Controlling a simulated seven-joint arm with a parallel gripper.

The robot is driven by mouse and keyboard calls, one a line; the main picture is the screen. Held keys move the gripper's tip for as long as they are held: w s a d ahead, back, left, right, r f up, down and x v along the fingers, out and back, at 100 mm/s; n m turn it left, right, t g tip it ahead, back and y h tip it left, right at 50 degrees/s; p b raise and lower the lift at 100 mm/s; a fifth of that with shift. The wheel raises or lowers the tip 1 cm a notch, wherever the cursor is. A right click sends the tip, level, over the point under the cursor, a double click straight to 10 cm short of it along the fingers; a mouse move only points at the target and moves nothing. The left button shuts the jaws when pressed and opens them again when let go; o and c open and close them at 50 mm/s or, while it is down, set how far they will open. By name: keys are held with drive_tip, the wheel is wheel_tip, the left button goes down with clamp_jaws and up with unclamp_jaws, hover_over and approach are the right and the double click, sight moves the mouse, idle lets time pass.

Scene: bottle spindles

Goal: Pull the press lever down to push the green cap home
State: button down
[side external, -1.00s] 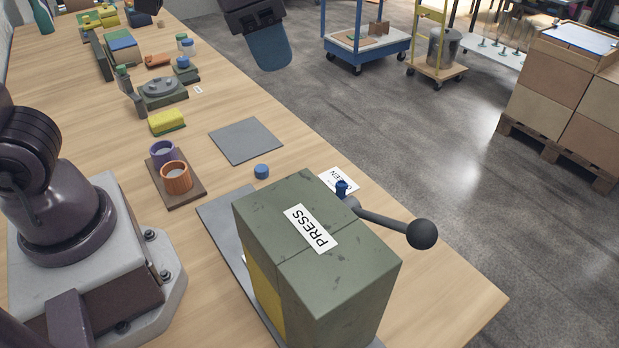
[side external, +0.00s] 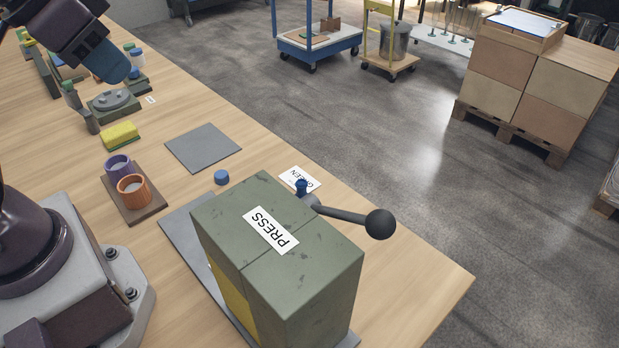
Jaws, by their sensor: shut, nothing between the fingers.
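The press (side external: 325,265) is a dark green block with a PRESS label, standing at the near end of the bench. Its lever (side external: 345,215) sticks out to the right from the far side, nearly level, ending in a dark ball knob (side external: 380,223). A small blue piece (side external: 301,187) stands by the lever's pivot. My gripper (side external: 113,70) is at the upper left, above the bench and well away from the lever. Its blue fingers are shut and empty. I cannot see the green cap; the press body may hide it.
A GREEN label (side external: 300,178) lies behind the press. A blue cap (side external: 221,177), a grey mat (side external: 203,148), a purple cup (side external: 118,167), an orange cup (side external: 134,190) and a yellow sponge (side external: 120,134) lie on the bench. Floor is open beyond the right edge.

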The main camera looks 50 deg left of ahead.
drive_tip(key=m+g+h, duration=0.5)
drive_tip(key=m+g, duration=0.2)
drive_tip(key=m, duration=1.1)
approach(379, 213)
drive_tip(key=shift+t, duration=0.3)
drive_tip(key=x, duration=0.7)
drive_tip(key=shift+s+f, duration=0.25)
drive_tip(key=shift+f, duration=0.05)
drive_tip(key=shift+d, duration=0.15)
